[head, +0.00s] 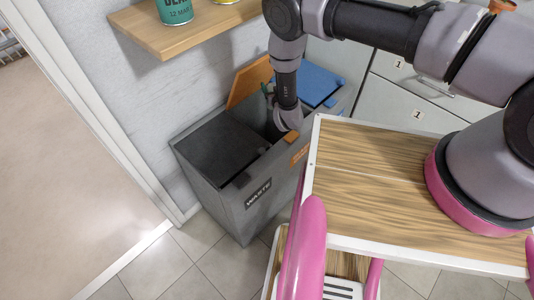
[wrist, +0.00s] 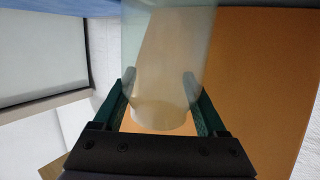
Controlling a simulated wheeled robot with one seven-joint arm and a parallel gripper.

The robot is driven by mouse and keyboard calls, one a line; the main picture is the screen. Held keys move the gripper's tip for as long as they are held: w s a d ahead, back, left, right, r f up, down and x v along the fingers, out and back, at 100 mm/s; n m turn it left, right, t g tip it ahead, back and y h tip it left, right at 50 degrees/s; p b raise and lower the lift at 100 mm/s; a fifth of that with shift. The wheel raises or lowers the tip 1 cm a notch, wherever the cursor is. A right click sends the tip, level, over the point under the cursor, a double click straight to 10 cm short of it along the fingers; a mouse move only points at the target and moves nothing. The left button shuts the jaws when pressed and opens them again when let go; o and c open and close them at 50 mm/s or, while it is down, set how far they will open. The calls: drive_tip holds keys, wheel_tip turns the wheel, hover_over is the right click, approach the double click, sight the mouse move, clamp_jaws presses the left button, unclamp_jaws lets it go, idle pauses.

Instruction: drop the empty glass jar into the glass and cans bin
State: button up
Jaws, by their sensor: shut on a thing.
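A translucent, pale glass jar (wrist: 165,60) is between the two green fingers of my gripper (wrist: 158,76) in the wrist view. My gripper is shut on it, and the jar looks empty. In the head view my gripper (head: 267,91) is at the middle, orange-marked compartment of the bin unit (head: 225,192), in front of its raised orange lid (head: 247,82). The jar cannot be made out there. The orange front label (head: 299,155) is partly hidden and I cannot read its words. The orange lid also fills the right of the wrist view (wrist: 262,70).
The bin's grey waste lid (head: 222,148) is down at the left, and a blue lid (head: 318,84) is at the right. A wooden shelf (head: 180,38) with cans overhangs at the back left. My wood-topped base is close to the bin's right side.

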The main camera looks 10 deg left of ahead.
drive_tip(key=shift+f, duration=2.7)
drive_tip(key=o, duration=1.5)
